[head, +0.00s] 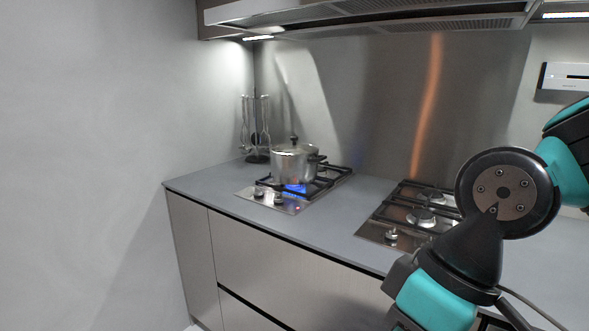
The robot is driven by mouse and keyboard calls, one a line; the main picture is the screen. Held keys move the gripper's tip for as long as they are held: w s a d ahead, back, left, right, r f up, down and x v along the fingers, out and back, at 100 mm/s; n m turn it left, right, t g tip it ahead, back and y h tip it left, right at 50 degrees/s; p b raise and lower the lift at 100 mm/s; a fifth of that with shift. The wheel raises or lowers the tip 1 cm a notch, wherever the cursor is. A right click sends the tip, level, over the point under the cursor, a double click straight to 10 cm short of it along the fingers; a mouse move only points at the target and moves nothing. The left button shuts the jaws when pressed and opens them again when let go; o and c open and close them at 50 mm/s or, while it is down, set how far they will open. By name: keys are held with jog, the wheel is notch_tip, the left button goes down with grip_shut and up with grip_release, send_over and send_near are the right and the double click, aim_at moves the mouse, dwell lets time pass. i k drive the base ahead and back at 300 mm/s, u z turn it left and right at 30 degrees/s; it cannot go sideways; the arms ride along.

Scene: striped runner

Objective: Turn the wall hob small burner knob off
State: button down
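The hob beside the left wall (293,207) is set in the grey worktop. Two knobs stand on its front strip, a left knob (258,192) and a right knob (278,198). Their turn positions and which burner each serves are too small to tell. A blue flame (294,188) burns under a lidded steel pot (294,163) on this hob. A small reddish light shows near the front right corner. My arm bends at the right side of the picture, right of this hob and well apart from it. My gripper's fingers are not in view.
A second hob (372,232) with a knob (391,235) lies to the right, partly behind my arm. A utensil stand (257,130) is at the back left corner. The extractor hood (370,15) hangs above. Bare worktop (335,215) separates the hobs.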

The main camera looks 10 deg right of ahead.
aim_at(259, 193)
jog(key=z, duration=0.25)
jog(key=k, duration=0.35)
jog(key=u, duration=1.3)
jog(key=i, duration=1.6)
jog(key=z, duration=0.75)
jog(key=i, duration=0.75)
jog(key=z, duration=0.7)
